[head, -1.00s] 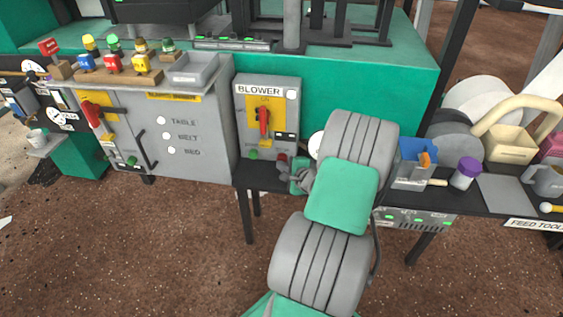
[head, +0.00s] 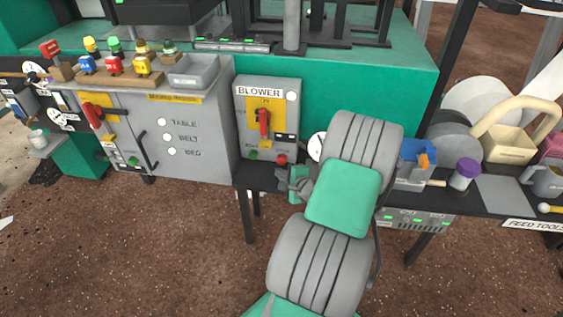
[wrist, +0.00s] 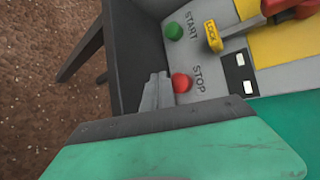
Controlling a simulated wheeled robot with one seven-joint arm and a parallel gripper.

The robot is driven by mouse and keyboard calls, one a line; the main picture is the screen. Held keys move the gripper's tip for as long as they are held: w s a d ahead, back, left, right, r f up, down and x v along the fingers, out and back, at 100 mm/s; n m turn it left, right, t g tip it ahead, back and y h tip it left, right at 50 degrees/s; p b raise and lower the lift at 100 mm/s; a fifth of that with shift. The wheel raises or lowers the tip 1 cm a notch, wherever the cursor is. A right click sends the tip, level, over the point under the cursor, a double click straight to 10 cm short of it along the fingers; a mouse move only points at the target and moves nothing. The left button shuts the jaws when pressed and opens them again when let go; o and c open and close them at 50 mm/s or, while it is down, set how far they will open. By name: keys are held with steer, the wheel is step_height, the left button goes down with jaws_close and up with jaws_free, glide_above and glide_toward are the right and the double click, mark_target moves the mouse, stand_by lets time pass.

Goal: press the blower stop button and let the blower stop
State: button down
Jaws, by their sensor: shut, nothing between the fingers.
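The grey blower box (head: 287,121) stands on the dark bench, with a red lever (head: 264,122) on a yellow plate. Its red stop button (head: 282,159) shows at the lower right of the box and, beside the word STOP, in the wrist view (wrist: 181,84). The green start button (head: 253,155) is left of it and also shows in the wrist view (wrist: 174,31). My gripper (head: 284,180) is shut and empty just below the stop button. In the wrist view its grey fingers (wrist: 155,92) are beside the red button; I cannot tell if they touch it.
A grey cabinet (head: 195,150) with switches stands left of the blower box. A blue box (head: 415,165), a purple-lidded jar (head: 465,174) and a cream handled bin (head: 508,143) stand right of my arm. Bare brown floor lies in front.

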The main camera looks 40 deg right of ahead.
steer(key=shift+s+a+p, duration=0.2)
steer(key=shift+s+a, duration=0.4)
steer(key=shift+a, duration=0.15)
steer(key=shift+s+a+p, duration=0.15)
steer(key=shift+s+a, duration=0.4)
steer(key=shift+a, duration=0.2)
steer(key=shift+r, duration=0.1)
